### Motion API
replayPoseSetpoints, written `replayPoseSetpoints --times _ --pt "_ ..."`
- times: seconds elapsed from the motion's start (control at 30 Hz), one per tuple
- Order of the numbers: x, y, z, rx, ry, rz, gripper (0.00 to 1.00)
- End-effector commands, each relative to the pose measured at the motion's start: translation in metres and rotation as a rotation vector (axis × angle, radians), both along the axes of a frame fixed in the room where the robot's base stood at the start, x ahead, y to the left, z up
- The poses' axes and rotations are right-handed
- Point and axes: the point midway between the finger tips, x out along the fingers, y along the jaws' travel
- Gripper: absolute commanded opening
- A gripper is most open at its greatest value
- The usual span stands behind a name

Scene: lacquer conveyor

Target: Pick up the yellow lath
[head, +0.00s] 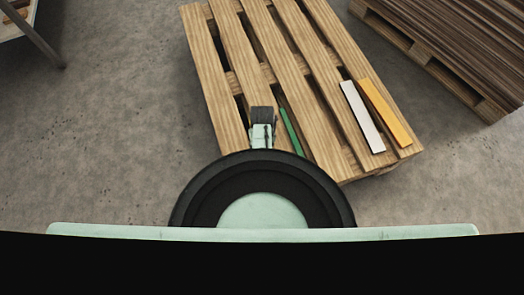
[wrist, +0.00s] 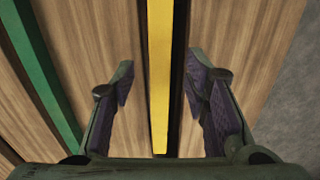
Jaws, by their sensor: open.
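The yellow lath (wrist: 160,70) is a narrow strip in the wrist view, running from the top edge down between my fingers, along a dark gap between pallet slats. My gripper (wrist: 160,66) is open, with one finger on each side of the lath and space between. Whether the fingertips reach down beside it I cannot tell. In the head view my arm stands over the left part of the pallet (head: 222,75), and this strip and my fingers are hidden there.
A green lath (wrist: 42,75) lies to the left in the wrist view; it also shows in the head view (head: 291,131). A second loaded pallet (head: 450,45) stands at upper right.

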Motion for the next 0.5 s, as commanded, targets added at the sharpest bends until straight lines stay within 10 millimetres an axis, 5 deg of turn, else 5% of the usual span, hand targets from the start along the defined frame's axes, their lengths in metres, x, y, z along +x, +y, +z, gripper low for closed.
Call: replayPoseSetpoints --times 0.17,0.5 --pt "0.0 0.0 -0.018 0.0 0.0 0.0 0.42" --pt "0.0 0.0 -0.019 0.0 -0.001 0.0 0.35"
